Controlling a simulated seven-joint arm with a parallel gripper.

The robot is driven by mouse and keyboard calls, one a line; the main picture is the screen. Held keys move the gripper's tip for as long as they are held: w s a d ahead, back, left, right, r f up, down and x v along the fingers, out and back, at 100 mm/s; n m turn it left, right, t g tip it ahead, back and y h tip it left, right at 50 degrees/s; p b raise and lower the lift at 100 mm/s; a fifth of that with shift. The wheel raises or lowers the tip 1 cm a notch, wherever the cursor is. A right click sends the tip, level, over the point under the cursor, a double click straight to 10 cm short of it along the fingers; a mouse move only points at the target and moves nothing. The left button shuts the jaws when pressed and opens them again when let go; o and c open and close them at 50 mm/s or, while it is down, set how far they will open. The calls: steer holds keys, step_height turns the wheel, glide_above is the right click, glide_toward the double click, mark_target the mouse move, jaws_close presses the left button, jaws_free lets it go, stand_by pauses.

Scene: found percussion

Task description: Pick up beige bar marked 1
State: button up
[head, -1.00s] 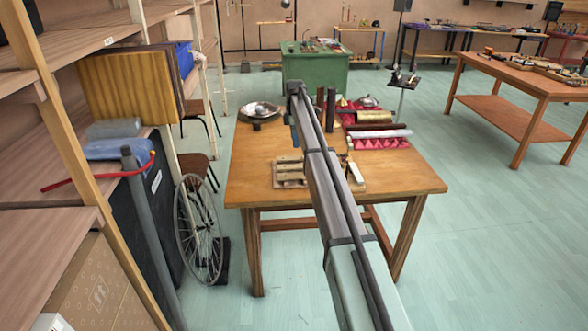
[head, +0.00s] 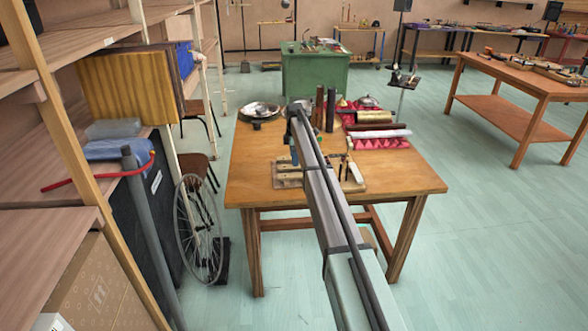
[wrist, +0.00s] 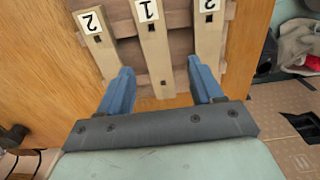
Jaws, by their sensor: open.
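The beige bar marked 1 (wrist: 154,48) lies in the middle of a row of beige bars on a wooden frame (wrist: 129,57). A bar marked 2 (wrist: 97,42) is on its left and another numbered bar (wrist: 208,38) on its right. My gripper (wrist: 160,68) is open and its two blue fingers stand on either side of the near end of bar 1 in the wrist view. I cannot tell how far the fingertips are above the frame. In the head view the bars (head: 287,176) are small and partly hidden by my arm, with a blue finger (head: 294,152) just above them.
The wooden table (head: 400,178) holds a metal bowl (head: 262,109), dark upright tubes (head: 325,105) and a red cloth (head: 378,141) with cylinders. In the wrist view, a grey cloth (wrist: 297,42) lies to the right. The table's near left corner is clear.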

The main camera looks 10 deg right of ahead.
step_height(320, 180, down, 4)
steer(key=shift+w+a, duration=0.1)
steer(key=shift+w, duration=0.05)
steer(key=shift+c, duration=0.3)
jaws_close()
stand_by(0.4)
